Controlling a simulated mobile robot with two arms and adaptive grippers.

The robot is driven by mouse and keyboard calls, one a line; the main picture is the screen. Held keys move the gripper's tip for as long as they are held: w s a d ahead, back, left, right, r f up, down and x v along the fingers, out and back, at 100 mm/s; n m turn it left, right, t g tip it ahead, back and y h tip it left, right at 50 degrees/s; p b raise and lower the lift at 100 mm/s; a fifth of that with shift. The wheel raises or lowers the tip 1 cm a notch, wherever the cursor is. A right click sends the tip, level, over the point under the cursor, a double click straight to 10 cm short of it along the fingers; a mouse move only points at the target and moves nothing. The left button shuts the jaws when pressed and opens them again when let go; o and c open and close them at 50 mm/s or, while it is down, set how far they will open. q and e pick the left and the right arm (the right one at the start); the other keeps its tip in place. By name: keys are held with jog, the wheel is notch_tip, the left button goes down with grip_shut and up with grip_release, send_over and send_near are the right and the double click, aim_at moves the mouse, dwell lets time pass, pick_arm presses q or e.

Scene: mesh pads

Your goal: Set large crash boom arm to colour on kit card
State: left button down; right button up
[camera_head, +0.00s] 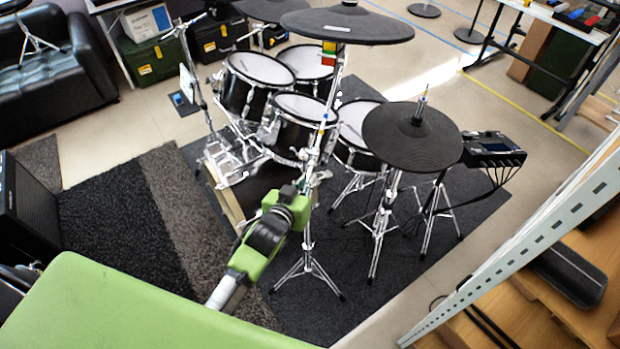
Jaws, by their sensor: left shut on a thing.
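The large crash (347,24) is a wide black cymbal pad at the top middle. Its boom arm (327,112) slopes down from it to a chrome tripod stand (308,247). A strip of green, yellow and red bands (329,53) shows just under the pad. My left gripper (311,178) reaches in from the lower left and is shut on the boom arm's lower part near the stand's clamp; the wrist partly hides the fingers. My right gripper is out of view.
Several drum pads (261,68) stand close behind the boom arm. Another cymbal pad (412,136) and a drum module (491,149) stand to the right. Tripod legs spread over the dark mat (405,280). A metal rail (545,235) crosses the lower right.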

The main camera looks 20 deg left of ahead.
pick_arm(q)
jog(key=s, duration=0.1)
jog(key=s+f, duration=0.1)
jog(key=s, duration=0.1)
jog(key=s+f, duration=0.1)
jog(key=shift+s+d, duration=0.1)
jog(key=shift+s, duration=0.25)
jog(key=c, duration=2.2)
grip_release()
jog(key=shift+o, duration=0.2)
jog(key=shift+w, duration=0.1)
